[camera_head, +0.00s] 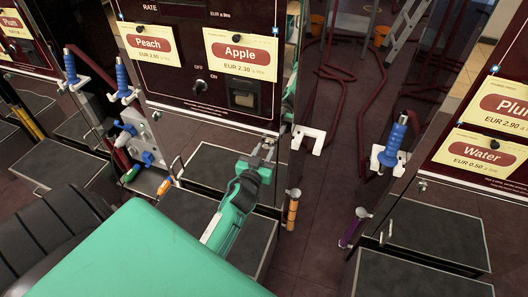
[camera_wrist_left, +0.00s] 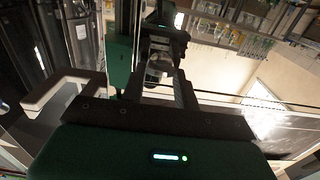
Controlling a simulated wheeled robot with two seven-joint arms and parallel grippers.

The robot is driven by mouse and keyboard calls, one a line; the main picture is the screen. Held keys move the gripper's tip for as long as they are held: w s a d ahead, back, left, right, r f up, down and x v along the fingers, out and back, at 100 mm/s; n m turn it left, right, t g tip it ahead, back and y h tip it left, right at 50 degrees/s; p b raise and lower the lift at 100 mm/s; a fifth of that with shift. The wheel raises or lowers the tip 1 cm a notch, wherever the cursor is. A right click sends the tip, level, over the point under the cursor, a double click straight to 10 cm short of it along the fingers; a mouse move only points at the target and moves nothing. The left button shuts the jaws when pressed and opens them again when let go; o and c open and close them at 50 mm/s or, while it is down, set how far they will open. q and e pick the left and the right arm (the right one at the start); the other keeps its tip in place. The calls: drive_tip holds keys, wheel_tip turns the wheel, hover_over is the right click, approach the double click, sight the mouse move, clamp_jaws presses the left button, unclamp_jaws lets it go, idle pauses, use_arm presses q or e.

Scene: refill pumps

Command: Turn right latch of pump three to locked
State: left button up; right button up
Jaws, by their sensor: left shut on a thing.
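The pump with the Peach and Apple signs (camera_head: 195,60) stands in the middle of the head view; no pump number is readable. My left gripper (camera_head: 264,150) is at the lower right edge of its front, below the small dark window. It is shut on a small metal piece, which looks like the right latch; the fingers mostly hide it. In the left wrist view, the gripper (camera_wrist_left: 160,80) has its fingers around this small grey metal latch (camera_wrist_left: 157,68). I cannot tell the latch's angle. My right gripper is in neither view.
An empty white nozzle holder (camera_head: 308,138) sticks out just right of my left gripper; it also shows in the left wrist view (camera_wrist_left: 62,92). Blue nozzles (camera_head: 123,78) hang at the pump's left side. Another pump with a Water sign (camera_head: 482,155) stands right, beyond hoses on the floor.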

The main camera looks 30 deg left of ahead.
use_arm(q)
drive_tip(key=shift+m, duration=0.3)
drive_tip(key=m, duration=0.2)
drive_tip(key=shift+d+m, duration=0.1)
drive_tip(key=shift+m, duration=0.3)
drive_tip(key=m, duration=0.3)
drive_tip(key=shift+m, duration=0.3)
drive_tip(key=m, duration=1)
drive_tip(key=shift+d+f+m, duration=0.15)
drive_tip(key=shift+f+m, duration=0.1)
drive_tip(key=shift+m, duration=0.15)
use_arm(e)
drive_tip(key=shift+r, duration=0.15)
